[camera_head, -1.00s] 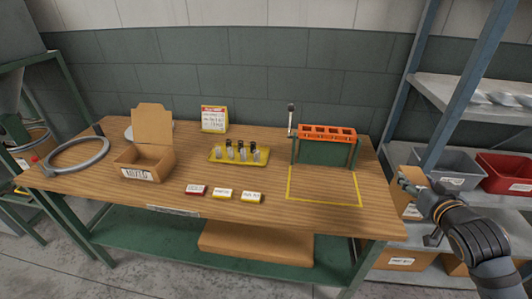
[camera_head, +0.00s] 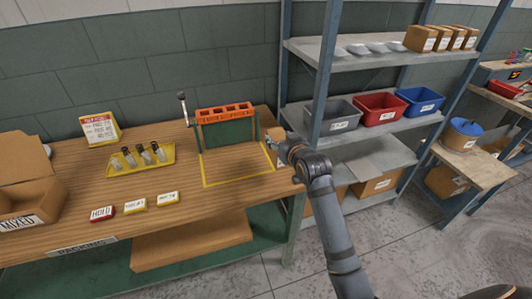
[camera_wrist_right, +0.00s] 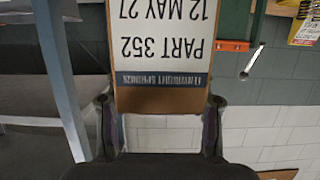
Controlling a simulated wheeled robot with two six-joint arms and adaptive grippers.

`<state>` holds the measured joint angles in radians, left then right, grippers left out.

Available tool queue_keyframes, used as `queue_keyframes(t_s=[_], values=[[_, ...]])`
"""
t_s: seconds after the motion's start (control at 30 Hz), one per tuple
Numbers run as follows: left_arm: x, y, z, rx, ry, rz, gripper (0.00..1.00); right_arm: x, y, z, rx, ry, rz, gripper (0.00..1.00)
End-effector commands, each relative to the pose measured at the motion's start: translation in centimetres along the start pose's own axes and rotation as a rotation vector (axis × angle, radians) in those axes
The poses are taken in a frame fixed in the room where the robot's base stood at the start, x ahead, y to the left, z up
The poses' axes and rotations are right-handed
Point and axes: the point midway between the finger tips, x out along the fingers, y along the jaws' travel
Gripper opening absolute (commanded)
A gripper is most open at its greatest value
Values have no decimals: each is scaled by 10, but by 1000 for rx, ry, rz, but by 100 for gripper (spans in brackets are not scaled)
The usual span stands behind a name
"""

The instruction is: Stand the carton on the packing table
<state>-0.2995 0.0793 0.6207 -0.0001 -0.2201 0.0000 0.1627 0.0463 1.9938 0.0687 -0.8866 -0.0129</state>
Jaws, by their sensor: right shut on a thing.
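My right gripper (camera_head: 284,141) is at the right edge of the packing table (camera_head: 72,178). It is shut on the brown carton, which mostly hides behind the hand; a small part of the carton (camera_head: 276,134) shows. In the right wrist view the carton (camera_wrist_right: 160,98) sits between the two fingers, with a white label reading upside down "PART 352, 12 MAY 27". A yellow outlined square (camera_head: 207,186) on the table lies just left of the gripper, with bare wood inside it. I cannot tell whether the carton touches the table. My left gripper is out of view.
An orange-topped rack (camera_head: 225,114) stands behind the square. A yellow tray (camera_head: 128,168) with several small cylinders, HOLD block (camera_head: 101,211), yellow blocks and an open MIXED box (camera_head: 30,206) are farther left. A shelf with grey (camera_head: 334,117), red and blue bins stands right.

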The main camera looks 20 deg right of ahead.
Motion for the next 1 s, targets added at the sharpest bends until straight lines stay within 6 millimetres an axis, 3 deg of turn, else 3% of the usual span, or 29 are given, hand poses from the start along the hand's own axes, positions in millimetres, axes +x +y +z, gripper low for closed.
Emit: queue_keyframes(t_s=[0.13, 0.3, 0.5, 0.73, 1.0], values=[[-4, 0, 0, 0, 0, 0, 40, 29, -16, 21, 3, 1, -1, 0], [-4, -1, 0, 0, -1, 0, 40, 47, -25, 35, -1, 5, 1, 0], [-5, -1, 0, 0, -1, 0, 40, 52, -28, 40, 0, 6, 1, 0], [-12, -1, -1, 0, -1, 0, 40, 63, -30, 69, 0, 4, 1, 0], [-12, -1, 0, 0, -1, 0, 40, 64, -30, 72, 0, 6, 1, 0]])
